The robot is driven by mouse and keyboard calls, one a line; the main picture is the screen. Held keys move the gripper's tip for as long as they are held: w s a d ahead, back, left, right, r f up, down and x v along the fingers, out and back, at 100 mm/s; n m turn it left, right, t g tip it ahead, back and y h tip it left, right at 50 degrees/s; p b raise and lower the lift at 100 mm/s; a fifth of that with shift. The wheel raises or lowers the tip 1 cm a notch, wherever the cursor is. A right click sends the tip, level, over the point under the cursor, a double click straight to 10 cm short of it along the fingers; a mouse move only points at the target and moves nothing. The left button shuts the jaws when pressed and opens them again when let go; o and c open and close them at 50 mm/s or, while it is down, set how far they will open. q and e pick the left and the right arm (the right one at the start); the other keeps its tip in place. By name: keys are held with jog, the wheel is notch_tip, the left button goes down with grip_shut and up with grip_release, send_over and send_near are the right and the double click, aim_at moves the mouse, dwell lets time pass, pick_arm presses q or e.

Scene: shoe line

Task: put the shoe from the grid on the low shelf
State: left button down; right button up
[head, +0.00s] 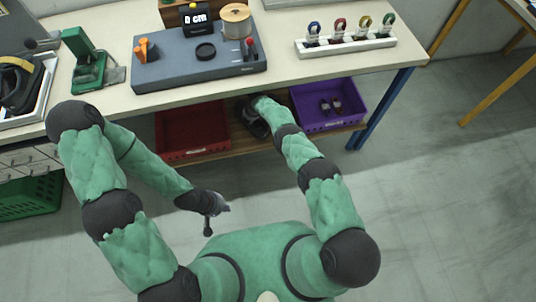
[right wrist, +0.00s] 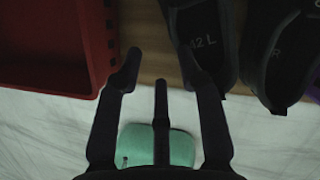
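In the right wrist view, a dark shoe marked "42 L" (right wrist: 207,32) lies on the wooden low shelf (right wrist: 150,45). A second dark shoe marked "R" (right wrist: 280,50) lies beside it on the right. My right gripper (right wrist: 158,65) is open, with its right fingertip overlapping the left edge of the L shoe; I cannot tell whether they touch. Nothing shows between its fingers. In the head view the right arm reaches under the table to this shelf and the hand is partly hidden. My left gripper (head: 216,207) hangs in front of the shelf, too small to read. No grid is recognizable.
On the low shelf a red crate (head: 193,131) stands left of the right hand and a purple crate (head: 328,104) with small shoes stands right. The table (head: 285,70) overhangs the shelf. A blue leg (head: 385,110) stands at the right.

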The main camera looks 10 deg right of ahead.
jog(key=s+d+n+g+y, duration=0.1)
jog(key=s+n+g, duration=0.1)
jog(key=s+n, duration=1.3)
jog(key=s+d+r+n, duration=0.1)
jog(key=s+r+n, duration=0.3)
jog(key=s, duration=0.6)
jog(key=s+d+r+n+g, duration=0.1)
jog(key=s+r+n, duration=0.3)
jog(key=s, duration=0.7)
jog(key=s+d+r+n, duration=0.1)
jog(key=s+r+n, duration=0.2)
jog(key=s, duration=0.7)
notch_tip(320, 180, up, 2)
jog(key=shift+s+r+n+y, duration=0.1)
jog(key=shift+s+n+y, duration=0.15)
jog(key=shift+n+y, duration=0.15)
